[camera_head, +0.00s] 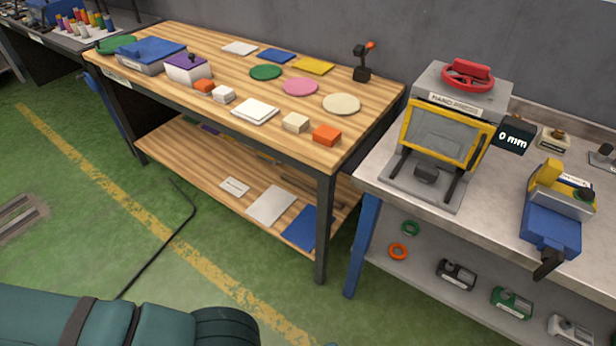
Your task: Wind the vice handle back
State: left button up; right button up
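A blue device (552,222) with a yellow block and a grey top stands on the steel bench at the right. A dark bar sticks out of its lower front. It may be the vice, but I cannot tell for sure, and no handle is clearly readable on it. Neither of my grippers is in view. Only a teal and black link of my own arm shows at the bottom left.
A wooden bench (215,85) at the left carries discs, plates, blocks and boxes. Green floor (90,240) in front is mostly clear.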

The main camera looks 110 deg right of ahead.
aim_at(552, 259)
jog(key=z, duration=5.6)
